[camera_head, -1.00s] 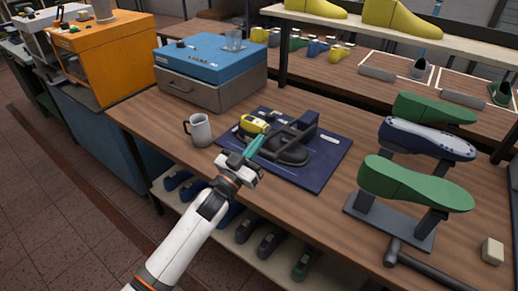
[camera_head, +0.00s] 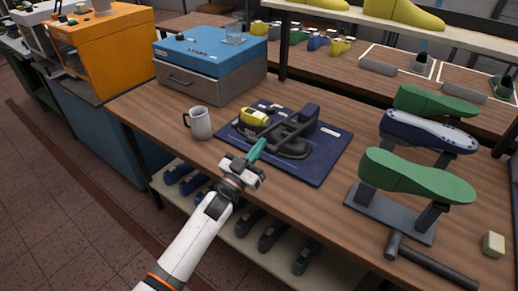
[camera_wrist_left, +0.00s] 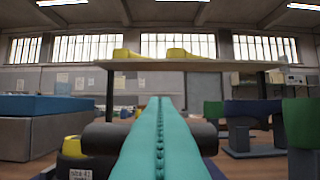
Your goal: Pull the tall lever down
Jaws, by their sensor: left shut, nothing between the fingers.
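A dark clamp-like device stands on a dark blue mat (camera_head: 325,168) on the workbench. It has a dark bar (camera_head: 292,129), a dark blue upright block (camera_head: 308,112) and a yellow piece (camera_head: 254,117) at its left. I cannot make out for sure which part is the tall lever. My left gripper (camera_head: 257,147), with teal fingers, is shut and empty at the front left of the device. In the left wrist view the shut fingers (camera_wrist_left: 160,102) point at a dark horizontal cylinder (camera_wrist_left: 203,138) and hide its middle. I cannot tell whether they touch it. My right gripper is out of view.
A grey mug (camera_head: 200,123) stands left of the mat. A blue-topped box (camera_head: 205,85) is behind it. Green shoe lasts (camera_head: 418,177) on a dark stand are at the right, with a small beige block (camera_head: 493,245). Bare wood lies between mat and stand.

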